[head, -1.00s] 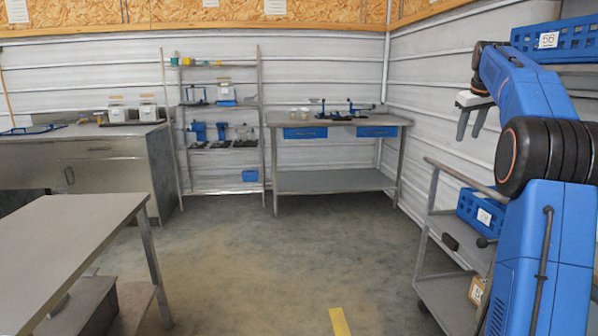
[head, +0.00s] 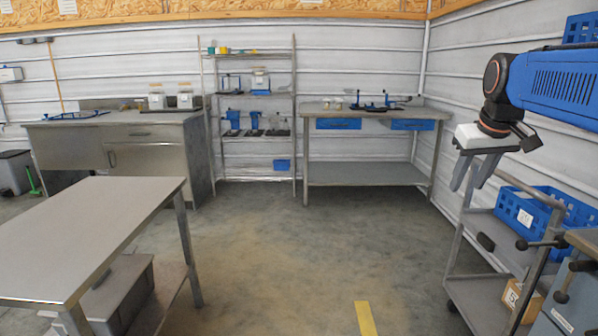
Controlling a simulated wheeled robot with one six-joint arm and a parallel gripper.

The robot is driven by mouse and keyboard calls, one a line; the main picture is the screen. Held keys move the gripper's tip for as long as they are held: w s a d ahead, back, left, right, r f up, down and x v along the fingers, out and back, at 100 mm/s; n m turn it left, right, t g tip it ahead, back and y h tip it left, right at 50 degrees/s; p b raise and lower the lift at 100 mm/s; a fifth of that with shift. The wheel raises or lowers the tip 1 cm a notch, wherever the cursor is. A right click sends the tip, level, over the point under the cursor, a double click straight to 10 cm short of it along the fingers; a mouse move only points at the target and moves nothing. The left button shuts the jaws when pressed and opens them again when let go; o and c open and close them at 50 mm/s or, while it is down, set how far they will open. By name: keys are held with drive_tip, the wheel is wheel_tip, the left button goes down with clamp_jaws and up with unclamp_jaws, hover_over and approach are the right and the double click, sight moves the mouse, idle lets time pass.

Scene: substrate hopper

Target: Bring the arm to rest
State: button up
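My arm reaches in from the right edge in the head view, its blue forearm lying nearly level. My gripper (head: 471,174) hangs from the dark wrist, white-bodied with grey fingers pointing down. The two fingers show a gap between them, and nothing is seen held. It appears in front of the back right wall, above and left of the trolley's blue crate. How far it is from the trolley I cannot tell.
A grey trolley (head: 470,288) with a blue crate (head: 545,215) and a cardboard box (head: 522,299) stands at right. A metal table (head: 90,225) is at left. A workbench (head: 370,174), shelving rack (head: 250,185) and cabinet (head: 150,165) line the back. The middle floor is clear.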

drive_tip(key=s+a+f, duration=0.5)
drive_tip(key=s+f, duration=0.6)
drive_tip(key=s, duration=0.1)
drive_tip(key=s+a+f+y, duration=0.1)
drive_tip(key=s+a+f, duration=0.4)
drive_tip(key=s+f, duration=0.6)
drive_tip(key=shift+s+a+f, duration=0.3)
drive_tip(key=shift+s+f, duration=0.1)
drive_tip(key=shift+s, duration=0.55)
drive_tip(key=shift+c, duration=0.6)
